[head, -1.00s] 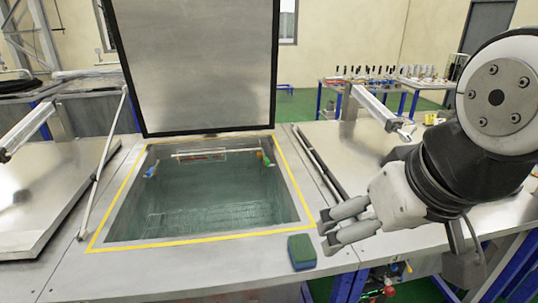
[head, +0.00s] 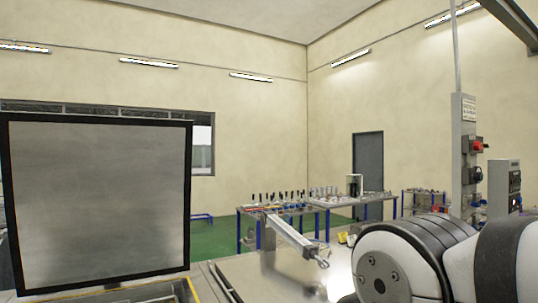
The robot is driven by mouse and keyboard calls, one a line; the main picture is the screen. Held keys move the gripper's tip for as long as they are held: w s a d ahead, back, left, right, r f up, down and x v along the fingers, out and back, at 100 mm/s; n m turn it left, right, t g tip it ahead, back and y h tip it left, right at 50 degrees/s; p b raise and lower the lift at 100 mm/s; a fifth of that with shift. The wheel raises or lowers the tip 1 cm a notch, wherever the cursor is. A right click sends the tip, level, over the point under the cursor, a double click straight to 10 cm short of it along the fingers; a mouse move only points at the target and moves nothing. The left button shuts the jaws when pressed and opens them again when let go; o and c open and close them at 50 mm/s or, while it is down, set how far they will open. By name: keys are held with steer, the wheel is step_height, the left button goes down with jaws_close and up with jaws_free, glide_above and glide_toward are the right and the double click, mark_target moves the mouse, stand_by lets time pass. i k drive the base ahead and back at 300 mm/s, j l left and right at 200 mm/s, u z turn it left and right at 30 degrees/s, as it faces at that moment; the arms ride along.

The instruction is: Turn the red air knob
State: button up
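A small red knob-like part (head: 477,146) sits on a grey box on the upright post at the right of the head view. It is too small to tell whether it is the air knob or how it is turned. My gripper is out of the picture; only my arm links show at the lower right.
A large metal lid (head: 98,200) stands upright at the left. A pneumatic cylinder (head: 295,238) slants over the steel table in front. Tool tables (head: 325,201) stand behind on the green floor. A grey control box (head: 504,187) is at the far right.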

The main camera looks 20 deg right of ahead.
mark_target(477, 146)
steer(key=z, duration=1.85)
steer(key=i+l+u, duration=0.1)
steer(key=i+l, duration=0.5)
